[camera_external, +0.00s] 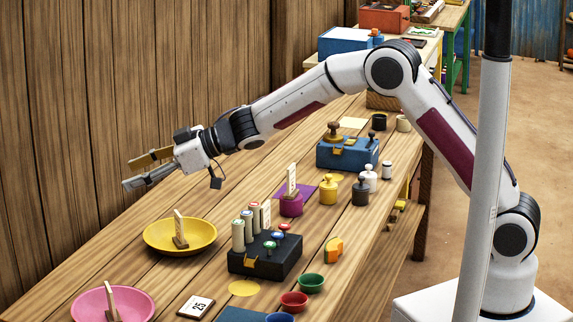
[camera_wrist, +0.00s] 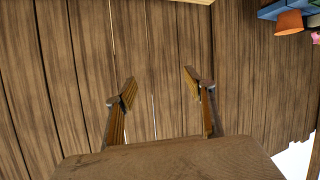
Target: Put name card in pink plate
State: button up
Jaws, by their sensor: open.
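The pink plate (camera_external: 83,308) is at the near left end of the table, cut off by the bottom edge. A card in a wooden stand (camera_external: 111,302) stands upright in it. Another upright card in a stand (camera_external: 180,230) is in the yellow plate (camera_external: 152,240). A third (camera_external: 292,181) stands at the magenta pot. A flat card marked 25 (camera_external: 197,307) lies right of the pink plate. I cannot tell which is the name card. My gripper (camera_external: 132,171) is open and empty, high above the table's left side; in the wrist view its fingers (camera_wrist: 158,86) face plank wood.
A black box with upright cylinders (camera_external: 265,258) stands mid-table. Yellow, black and white weights (camera_external: 328,191) and a blue box (camera_external: 347,152) stand behind it. Green and red bowls (camera_external: 311,284) are at the front. The plank wall (camera_external: 90,110) is close behind my gripper.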

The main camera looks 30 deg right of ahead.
jog(key=w+d+r+m+t+h, duration=0.2)
jog(key=d+r, duration=0.1)
jog(key=d, duration=0.4)
jog(key=w+d+r+m+t+h, duration=0.1)
jog(key=w+d+r, duration=0.15)
jog(key=d, duration=0.45)
jog(key=w+d+r+m+t+h, duration=0.2)
jog(key=d+r, duration=0.2)
jog(key=d, duration=0.3)
jog(key=s+d+r+m+h, duration=0.2)
jog(key=d, duration=0.8)
jog(key=s+d+r+m+h, duration=0.1)
jog(key=s+d+m+h, duration=0.15)
jog(key=d, duration=0.75)
jog(key=s+d+f+m+g+h, duration=0.2)
jog(key=s+d+m+h, duration=0.1)
jog(key=s+d, duration=1.25)
jog(key=s+d+f+m+g, duration=0.1)
jog(key=s+d+f, duration=0.1)
jog(key=s, duration=0.6)
jog(key=s+d+f+g, duration=0.1)
jog(key=s+f+g, duration=0.1)
jog(key=s+f, duration=0.3)
jog(key=s, duration=0.4)
jog(key=shift+s+d+f+m, duration=0.2)
jog(key=shift+d+m, duration=0.15)
jog(key=shift+d, duration=0.05)
